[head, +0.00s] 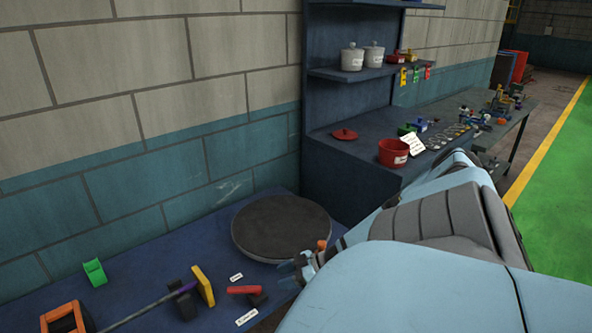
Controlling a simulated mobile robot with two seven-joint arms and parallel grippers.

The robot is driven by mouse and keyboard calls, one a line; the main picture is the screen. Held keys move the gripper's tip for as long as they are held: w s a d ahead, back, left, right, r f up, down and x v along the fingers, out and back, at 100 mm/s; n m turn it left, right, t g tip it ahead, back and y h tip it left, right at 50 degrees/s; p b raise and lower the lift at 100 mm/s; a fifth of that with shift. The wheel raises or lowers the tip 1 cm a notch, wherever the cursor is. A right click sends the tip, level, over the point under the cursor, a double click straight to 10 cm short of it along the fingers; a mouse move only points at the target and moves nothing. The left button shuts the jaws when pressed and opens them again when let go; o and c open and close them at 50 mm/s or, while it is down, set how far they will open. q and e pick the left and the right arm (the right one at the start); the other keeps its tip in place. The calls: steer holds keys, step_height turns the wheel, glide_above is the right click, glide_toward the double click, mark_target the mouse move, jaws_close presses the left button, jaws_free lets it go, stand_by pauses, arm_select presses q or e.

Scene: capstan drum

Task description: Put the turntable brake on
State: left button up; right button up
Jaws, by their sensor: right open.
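The turntable (281,226) is a dark round disc lying on the blue bench near the wall. In front of it a red lever (244,290) sits on a small black block and points left. It looks like the brake lever. One small white label (237,278) lies behind it and another white label (247,317) in front; I cannot read them. My right gripper (285,274) is open and empty, just right of the lever and at the turntable's front edge, apart from the lever as far as I can tell. My left gripper is out of view.
An orange knob (321,245) stands beside my right gripper, partly hidden. Left of the lever are a yellow block (203,286), a purple-tipped rod (150,308), a green piece (95,272) and an orange-black object (66,319). A red pot (393,153) stands on the raised shelf unit.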

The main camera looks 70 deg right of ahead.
steer(key=p+v, duration=0.1)
steer(key=v, duration=0.2)
steer(key=shift+s+d+r, duration=0.1)
steer(key=shift+s+r, duration=0.05)
steer(key=shift+s, duration=0.05)
steer(key=shift+c, duration=0.5)
